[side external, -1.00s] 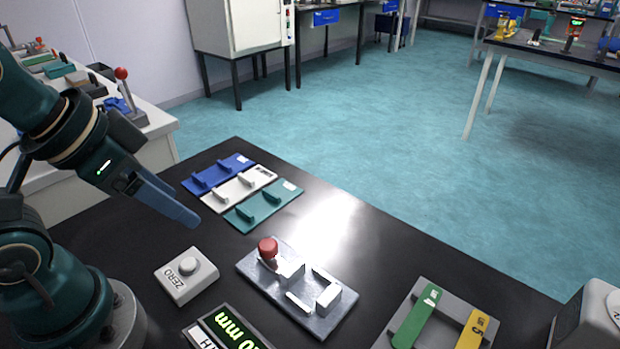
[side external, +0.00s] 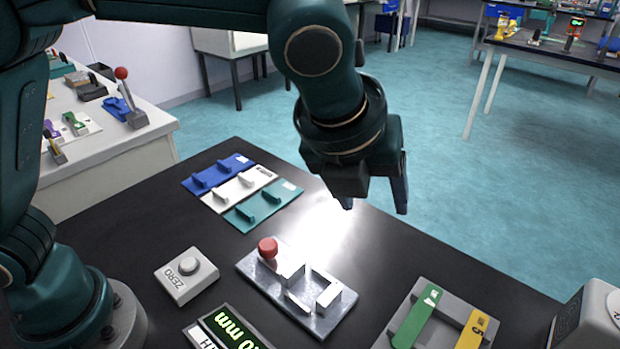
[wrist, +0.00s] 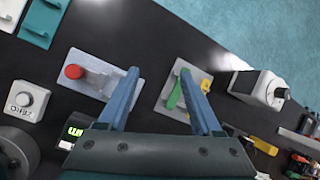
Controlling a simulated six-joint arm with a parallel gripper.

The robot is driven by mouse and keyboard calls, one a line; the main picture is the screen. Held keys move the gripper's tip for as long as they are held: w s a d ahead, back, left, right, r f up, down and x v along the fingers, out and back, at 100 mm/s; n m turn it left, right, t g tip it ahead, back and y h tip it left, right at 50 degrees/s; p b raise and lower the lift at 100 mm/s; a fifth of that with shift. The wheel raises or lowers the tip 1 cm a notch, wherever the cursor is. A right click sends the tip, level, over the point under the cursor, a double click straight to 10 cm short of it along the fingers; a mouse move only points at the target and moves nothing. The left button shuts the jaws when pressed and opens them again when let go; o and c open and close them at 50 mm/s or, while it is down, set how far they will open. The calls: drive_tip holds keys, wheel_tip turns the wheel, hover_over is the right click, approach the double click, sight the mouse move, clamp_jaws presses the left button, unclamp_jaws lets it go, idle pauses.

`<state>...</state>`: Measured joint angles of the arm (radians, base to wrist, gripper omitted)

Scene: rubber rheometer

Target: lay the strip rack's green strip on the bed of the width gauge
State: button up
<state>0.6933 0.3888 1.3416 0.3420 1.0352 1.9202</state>
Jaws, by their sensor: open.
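The green strip (side external: 417,317) lies on the grey strip rack (side external: 440,298), beside a yellow strip (side external: 473,330). The wrist view also shows the green strip (wrist: 174,95) and the rack (wrist: 163,92). The width gauge is a metal plate (side external: 325,325) with a red knob (side external: 268,248) and pale upright blocks; its bed looks bare. It also shows in the wrist view (wrist: 88,55). My gripper (side external: 375,208) is open and empty, high above the bench behind the gauge. In the wrist view its fingers (wrist: 165,85) hang over the gap between gauge and rack.
A ZERO button box (side external: 186,275) and a green-lit display (side external: 232,330) stand left of the gauge. Blue, white and teal trays (side external: 262,208) lie behind it. A pale device (side external: 597,320) stands right of the rack. The bench between gauge and rack is clear.

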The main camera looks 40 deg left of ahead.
drive_tip(key=s+d+f+m, duration=0.2)
drive_tip(key=d+f+m, duration=0.1)
drive_tip(key=d+f, duration=0.25)
drive_tip(key=m+g, duration=0.1)
drive_tip(key=m, duration=0.1)
approach(404, 339)
drive_tip(key=x, duration=0.2)
drive_tip(key=shift+w+f, duration=0.15)
drive_tip(key=shift+f, duration=0.1)
drive_tip(key=shift+d+f, duration=0.1)
drive_tip(key=shift+f, duration=0.1)
drive_tip(key=shift+x, duration=2.15)
clamp_jaws()
